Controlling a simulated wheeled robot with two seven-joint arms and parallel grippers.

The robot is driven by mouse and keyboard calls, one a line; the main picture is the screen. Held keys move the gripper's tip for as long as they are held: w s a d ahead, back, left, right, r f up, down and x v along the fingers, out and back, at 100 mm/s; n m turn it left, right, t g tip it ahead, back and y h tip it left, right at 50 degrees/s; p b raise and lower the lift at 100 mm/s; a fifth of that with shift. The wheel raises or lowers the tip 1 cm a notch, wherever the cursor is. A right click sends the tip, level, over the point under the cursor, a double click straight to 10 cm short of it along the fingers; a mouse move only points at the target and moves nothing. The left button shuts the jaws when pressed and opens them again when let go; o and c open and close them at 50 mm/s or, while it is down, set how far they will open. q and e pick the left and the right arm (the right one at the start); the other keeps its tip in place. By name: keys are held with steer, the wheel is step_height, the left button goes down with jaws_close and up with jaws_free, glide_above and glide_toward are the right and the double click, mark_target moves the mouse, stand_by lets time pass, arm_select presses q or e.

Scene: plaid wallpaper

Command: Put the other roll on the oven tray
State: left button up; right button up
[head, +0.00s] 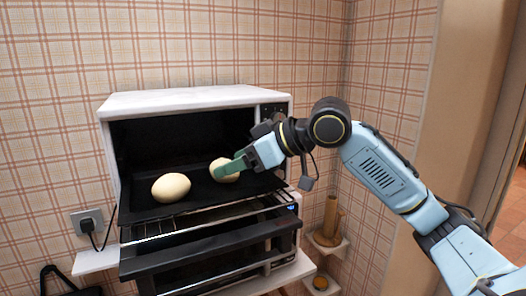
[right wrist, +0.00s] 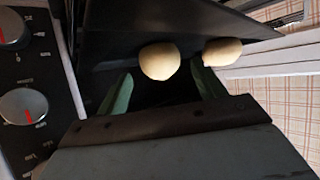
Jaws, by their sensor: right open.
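Two pale rolls rest on the dark oven tray (head: 200,190): the left roll (head: 171,187) near the tray's left front, and the right roll (head: 222,168) further right. My right gripper (head: 232,168) is open, with its green fingers at the right roll, partly covering it in the head view. In the right wrist view, one roll (right wrist: 160,61) shows beyond and between the open fingers (right wrist: 163,90), and the other roll (right wrist: 222,51) lies to its right, beyond one finger. I cannot tell whether a finger touches the roll. My left gripper is not in view.
The white oven (head: 200,97) is open, with a wire rack (head: 190,219) under the tray and a second dark appliance (head: 205,250) below. Oven knobs (right wrist: 23,106) are close beside my right gripper. A small shelf with a brown wooden object (head: 331,218) stands at right.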

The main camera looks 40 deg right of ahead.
steer(key=b+v, duration=0.3)
steer(key=v, duration=0.6)
steer(key=shift+s+d+f, duration=0.1)
steer(key=shift+s, duration=0.05)
steer(key=shift+s+d+r, duration=0.25)
steer(key=shift+s+r, duration=0.1)
steer(key=shift+s, duration=0.1)
stand_by(0.5)
